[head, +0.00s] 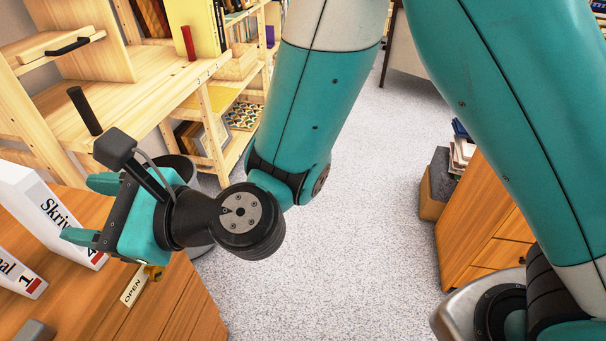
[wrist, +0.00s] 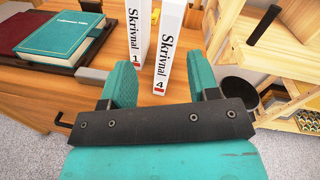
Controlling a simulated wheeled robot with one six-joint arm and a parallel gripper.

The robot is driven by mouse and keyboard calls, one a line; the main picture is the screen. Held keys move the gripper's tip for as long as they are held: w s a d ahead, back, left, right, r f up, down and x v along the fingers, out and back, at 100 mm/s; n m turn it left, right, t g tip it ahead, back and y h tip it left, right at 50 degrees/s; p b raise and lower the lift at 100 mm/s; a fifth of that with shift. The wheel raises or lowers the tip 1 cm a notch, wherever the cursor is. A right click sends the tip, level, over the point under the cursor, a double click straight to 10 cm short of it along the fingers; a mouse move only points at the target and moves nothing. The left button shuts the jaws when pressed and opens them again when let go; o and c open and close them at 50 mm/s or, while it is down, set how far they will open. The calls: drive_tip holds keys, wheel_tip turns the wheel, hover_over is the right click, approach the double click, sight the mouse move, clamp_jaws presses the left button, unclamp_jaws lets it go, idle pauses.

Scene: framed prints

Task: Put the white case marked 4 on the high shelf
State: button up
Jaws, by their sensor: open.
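The white case marked 4 (head: 50,215) stands upright on the wooden cabinet top at the left in the head view. In the wrist view the case marked 4 (wrist: 168,45) stands ahead of my gripper, between the lines of its fingers. My gripper (head: 80,210) is open and empty, with its fingers pointing at the case. In the wrist view my gripper (wrist: 163,85) shows both fingers apart, with the case beyond or between the tips; contact cannot be told. A pale wooden shelf unit (head: 150,85) stands behind; which board is the high shelf is unclear.
A second white case marked 1 (wrist: 140,40) stands close to the left of case 4. A teal book (wrist: 62,35) lies further left. A dark bin (head: 180,168) stands beside the cabinet. A dark upright rod (head: 85,110) stands by the shelf unit.

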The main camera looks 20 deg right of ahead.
drive_tip(key=s+d+n+g+h, duration=0.2)
drive_tip(key=d+n+h, duration=0.2)
drive_tip(key=d+n, duration=0.4)
drive_tip(key=s+d+r+n+g+h, duration=0.1)
drive_tip(key=s+d+n+g+h, duration=0.1)
drive_tip(key=d+n, duration=0.7)
drive_tip(key=s+d+r+n+g+h, duration=0.1)
drive_tip(key=s+d+n+g+h, duration=0.1)
drive_tip(key=d+n+h, duration=0.4)
drive_tip(key=s+d+n, duration=0.1)
drive_tip(key=d+n, duration=0.2)
drive_tip(key=d, duration=0.3)
drive_tip(key=shift+s+g, duration=0.25)
drive_tip(key=shift+g, duration=0.05)
drive_tip(key=shift+o, duration=0.4)
drive_tip(key=shift+d, duration=0.1)
